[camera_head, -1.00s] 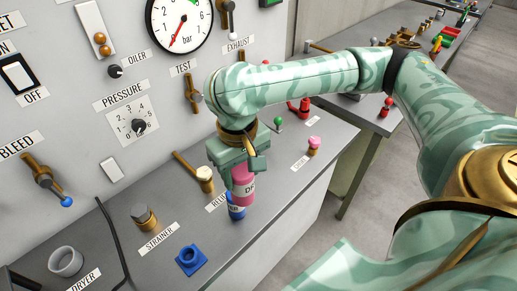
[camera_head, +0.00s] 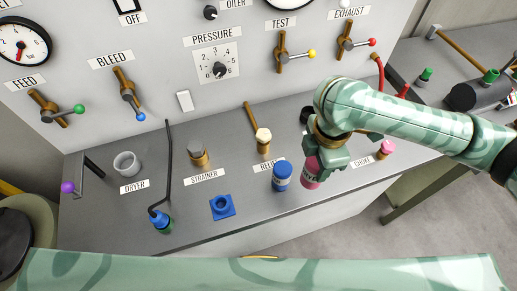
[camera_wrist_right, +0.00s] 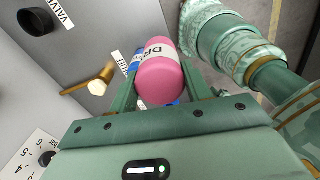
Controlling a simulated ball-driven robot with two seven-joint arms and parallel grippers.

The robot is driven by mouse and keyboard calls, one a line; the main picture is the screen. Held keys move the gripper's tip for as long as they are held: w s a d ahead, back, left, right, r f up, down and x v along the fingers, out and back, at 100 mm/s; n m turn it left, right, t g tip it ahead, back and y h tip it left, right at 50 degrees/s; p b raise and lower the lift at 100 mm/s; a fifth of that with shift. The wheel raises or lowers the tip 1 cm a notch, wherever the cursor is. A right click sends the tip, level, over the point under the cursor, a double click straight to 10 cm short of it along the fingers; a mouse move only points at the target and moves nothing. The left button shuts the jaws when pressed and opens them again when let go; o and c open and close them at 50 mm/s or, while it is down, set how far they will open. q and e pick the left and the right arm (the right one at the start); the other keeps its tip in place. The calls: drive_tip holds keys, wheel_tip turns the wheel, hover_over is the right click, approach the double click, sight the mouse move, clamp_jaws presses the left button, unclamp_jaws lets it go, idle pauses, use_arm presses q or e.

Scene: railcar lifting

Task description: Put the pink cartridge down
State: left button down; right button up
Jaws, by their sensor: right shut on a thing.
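The pink cartridge (camera_head: 311,172) has a white label and is held by my right gripper (camera_head: 322,157), whose fingers are closed around its sides. It is just right of the blue cartridge (camera_head: 282,178), which stands on the bench. I cannot tell whether the pink cartridge touches the bench. In the right wrist view the pink cartridge (camera_wrist_right: 161,80) sits between the two fingers (camera_wrist_right: 160,95), with some blue showing behind it. My left gripper is not in view.
A blue square socket (camera_head: 222,207) lies left of the cartridges. The strainer fitting (camera_head: 198,153), relief valve (camera_head: 263,141), pink-topped choke (camera_head: 385,149) and grey dryer cup (camera_head: 126,163) stand on the grey bench (camera_head: 185,225). A black hose (camera_head: 168,165) rises at left. The front strip is mostly clear.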

drive_tip(key=shift+s+a+r+n, duration=0.15)
drive_tip(key=shift+a+r+n, duration=0.05)
drive_tip(key=shift+a+n, duration=0.25)
drive_tip(key=shift+a+f+n, duration=0.1)
drive_tip(key=shift+f+n, duration=0.05)
drive_tip(key=shift+n, duration=0.2)
drive_tip(key=w+d+f+b, duration=0.2)
drive_tip(key=w+d+f, duration=0.1)
drive_tip(key=f, duration=0.1)
drive_tip(key=w+d+f+b, duration=0.3)
drive_tip(key=f, duration=0.1)
drive_tip(key=w+d+f+b, duration=0.2)
drive_tip(key=w+d+f, duration=0.2)
drive_tip(key=f, duration=0.1)
drive_tip(key=shift+f, duration=0.1)
